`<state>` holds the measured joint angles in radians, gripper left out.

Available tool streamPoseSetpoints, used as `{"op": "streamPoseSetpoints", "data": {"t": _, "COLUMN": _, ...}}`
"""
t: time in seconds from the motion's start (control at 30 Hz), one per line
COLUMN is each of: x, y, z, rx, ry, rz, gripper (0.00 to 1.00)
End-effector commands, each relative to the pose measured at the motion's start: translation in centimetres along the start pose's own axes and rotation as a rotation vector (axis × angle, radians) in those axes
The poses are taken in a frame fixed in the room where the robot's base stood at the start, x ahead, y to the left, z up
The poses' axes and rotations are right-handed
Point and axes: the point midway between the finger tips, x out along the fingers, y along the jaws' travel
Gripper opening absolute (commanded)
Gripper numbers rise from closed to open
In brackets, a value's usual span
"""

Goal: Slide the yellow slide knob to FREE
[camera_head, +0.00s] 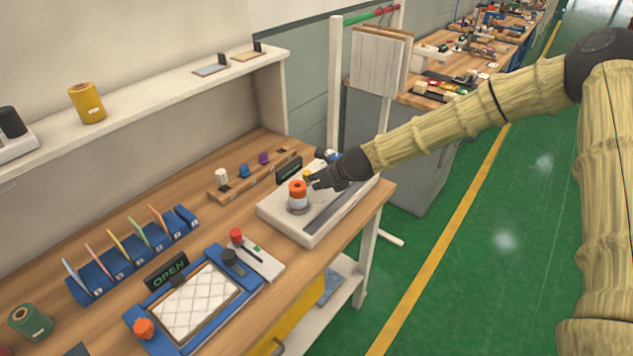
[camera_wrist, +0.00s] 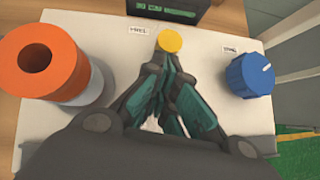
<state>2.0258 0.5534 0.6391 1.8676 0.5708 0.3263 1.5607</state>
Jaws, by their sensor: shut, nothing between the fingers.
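The yellow slide knob (camera_wrist: 170,41) is a small round yellow cap on the white panel (camera_wrist: 110,27), just beyond my fingertips in the wrist view. In the head view the knob (camera_head: 307,175) shows as a small yellow spot by my fingers. My gripper (camera_wrist: 168,62) is shut and empty, with its tips close to the knob's near side; I cannot tell whether they touch it. My gripper also shows in the head view (camera_head: 315,182), reaching in from the right. A small label (camera_wrist: 138,30) lies left of the knob and another (camera_wrist: 230,49) right; their words are unclear.
An orange-topped cylinder (camera_wrist: 40,65) stands left of my gripper, and a blue dial (camera_wrist: 250,75) stands right. A dark display (camera_wrist: 160,8) stands behind the panel. A blue-framed tray with a quilted pad (camera_head: 200,300) lies nearer on the bench. Green floor is open at right.

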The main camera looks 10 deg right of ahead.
Motion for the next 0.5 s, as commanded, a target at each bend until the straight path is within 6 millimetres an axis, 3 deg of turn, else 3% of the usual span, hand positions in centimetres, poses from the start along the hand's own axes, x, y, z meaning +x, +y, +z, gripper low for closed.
{"op": "streamPoseSetpoints", "data": {"t": 0.27, "x": -1.7, "y": 0.1, "z": -1.9, "rx": -0.004, "ry": 0.001, "rz": 0.009, "gripper": 0.00}}
{"op": "streamPoseSetpoints", "data": {"t": 0.5, "x": -4.4, "y": 0.2, "z": -1.7, "rx": -0.008, "ry": -0.001, "rz": 0.010, "gripper": 0.00}}
